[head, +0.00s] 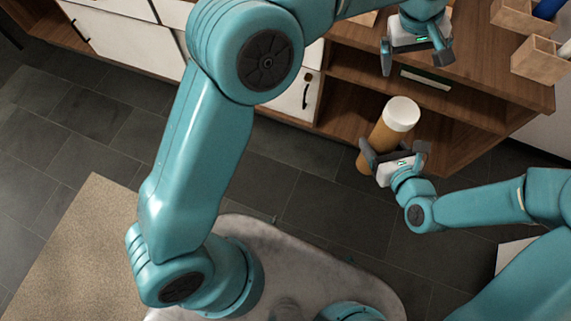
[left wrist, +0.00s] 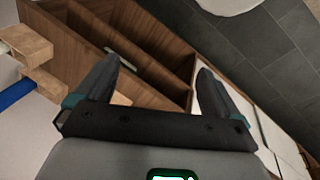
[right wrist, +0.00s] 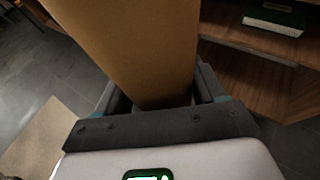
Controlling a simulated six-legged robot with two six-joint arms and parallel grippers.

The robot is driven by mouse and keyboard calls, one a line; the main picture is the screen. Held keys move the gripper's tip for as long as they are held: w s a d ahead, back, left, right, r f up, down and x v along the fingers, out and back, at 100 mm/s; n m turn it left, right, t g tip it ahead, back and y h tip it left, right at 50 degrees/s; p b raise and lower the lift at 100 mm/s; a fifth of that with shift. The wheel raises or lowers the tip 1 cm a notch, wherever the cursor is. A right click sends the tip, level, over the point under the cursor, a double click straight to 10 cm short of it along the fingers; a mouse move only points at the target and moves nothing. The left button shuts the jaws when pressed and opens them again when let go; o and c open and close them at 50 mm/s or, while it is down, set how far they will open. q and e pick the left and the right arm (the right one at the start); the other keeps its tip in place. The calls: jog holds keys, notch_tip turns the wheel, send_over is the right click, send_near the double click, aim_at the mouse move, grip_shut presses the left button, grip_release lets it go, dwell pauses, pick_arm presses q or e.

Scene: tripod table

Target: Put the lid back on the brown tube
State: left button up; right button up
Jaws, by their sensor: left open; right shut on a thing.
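The brown tube (head: 389,134) is held tilted, in front of the wooden shelf unit. A white lid (head: 402,112) sits on its upper end, in line with it; I cannot tell how firmly it is seated. My right gripper (head: 393,153) is shut around the tube's lower part, and the tube (right wrist: 140,45) fills the middle of the right wrist view. My left gripper (head: 417,67) is open and empty, above and apart from the lid. In the left wrist view, the left gripper's jaws (left wrist: 152,80) have nothing between them, and a white round edge, probably the lid (left wrist: 228,4), shows at the top.
The wooden shelf unit (head: 345,65) stands behind the tube, with a dark green book (right wrist: 275,20) inside. Wooden boxes (head: 540,56) stand on its top at the right. White cabinets (head: 128,42) lie left. A beige rug (head: 75,245) covers part of the dark tiled floor.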

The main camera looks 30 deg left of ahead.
pick_arm(q)
jog(key=s+a+f+h, duration=0.1)
jog(key=a+f, duration=0.3)
jog(key=f, duration=0.7)
jog(key=s+a+f, duration=0.1)
jog(key=a+f, duration=0.3)
jog(key=f, duration=0.6)
jog(key=s+a+f+m, duration=0.1)
jog(key=s+f, duration=0.3)
jog(key=s, duration=0.4)
jog(key=s+a+f+m+g, duration=0.1)
jog(key=s+a+f, duration=0.2)
jog(key=s, duration=0.6)
jog(key=s+a+f+m, duration=0.1)
jog(key=s+a+f, duration=0.1)
jog(key=s+f, duration=0.4)
jog(key=s, duration=0.3)
jog(key=shift+s+f+g, duration=0.2)
jog(key=shift+f+g, duration=0.05)
jog(key=shift+g, duration=0.15)
jog(key=shift+a, duration=0.1)
